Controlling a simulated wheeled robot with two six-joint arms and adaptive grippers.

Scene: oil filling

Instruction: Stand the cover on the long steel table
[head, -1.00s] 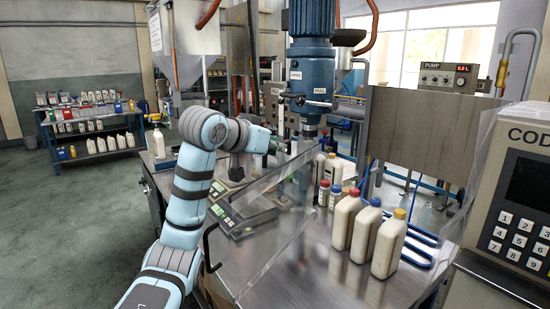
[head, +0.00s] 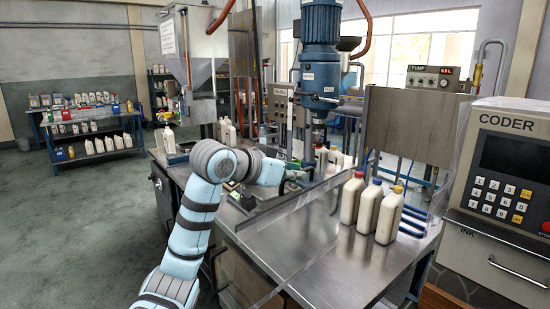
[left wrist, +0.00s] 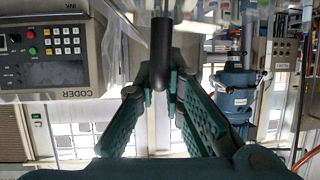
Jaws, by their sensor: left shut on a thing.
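The cover (head: 298,204) is a clear, see-through panel, hard to make out in the head view. Its pale edge slants across the long steel table (head: 330,265). My left gripper (head: 296,176) is at the back of the table, beside the blue mixer. In the left wrist view, its green fingers (left wrist: 160,78) are shut on the cover's dark bar-like handle (left wrist: 161,45). I cannot tell whether the cover's lower edge touches the table. My right gripper is out of view.
Several white bottles with coloured caps (head: 368,208) stand at the table's right side. The blue mixer (head: 321,75) hangs above the back. A coder (head: 505,170) stands at the right. The table's front middle looks clear.

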